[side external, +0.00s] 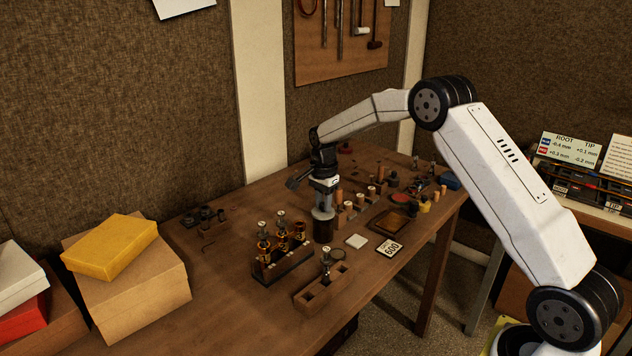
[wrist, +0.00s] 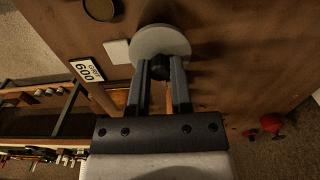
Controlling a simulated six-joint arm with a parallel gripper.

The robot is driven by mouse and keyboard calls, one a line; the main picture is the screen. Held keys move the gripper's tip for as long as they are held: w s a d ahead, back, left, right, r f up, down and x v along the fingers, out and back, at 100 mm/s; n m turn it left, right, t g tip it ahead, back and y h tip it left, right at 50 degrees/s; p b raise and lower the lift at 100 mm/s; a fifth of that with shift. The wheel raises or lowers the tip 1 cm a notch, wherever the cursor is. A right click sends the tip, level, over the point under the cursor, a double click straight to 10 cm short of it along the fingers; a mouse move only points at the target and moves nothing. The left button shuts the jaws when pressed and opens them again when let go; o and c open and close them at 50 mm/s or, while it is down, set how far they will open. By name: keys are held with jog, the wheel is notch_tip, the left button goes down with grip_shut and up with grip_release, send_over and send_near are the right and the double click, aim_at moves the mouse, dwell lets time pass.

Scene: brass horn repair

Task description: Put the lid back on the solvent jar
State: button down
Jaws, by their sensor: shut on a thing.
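The lid is a pale grey disc (side external: 323,213) with a dark knob; it also shows in the wrist view (wrist: 160,42). My gripper (wrist: 159,68) is shut on the knob, one finger on each side. In the side view my gripper (side external: 324,196) points straight down over the table. The solvent jar (side external: 323,231) is a dark brown cylinder standing upright directly under the lid. The lid looks level and at the jar's mouth, but I cannot tell whether it rests on the rim or hovers just above. The lid hides the jar in the wrist view.
A rack of valves (side external: 282,262) and a wooden block (side external: 322,289) stand in front of the jar. A white square (side external: 357,241), a 600 grit card (side external: 389,248) and a brown tray (side external: 391,220) lie to the right.

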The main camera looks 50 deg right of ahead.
jog(key=shift+c, duration=2.2)
grip_release()
jog(key=shift+o, duration=0.2)
jog(key=o, duration=0.4)
jog(key=shift+r, duration=0.15)
jog(key=shift+r, duration=3.35)
grip_shut()
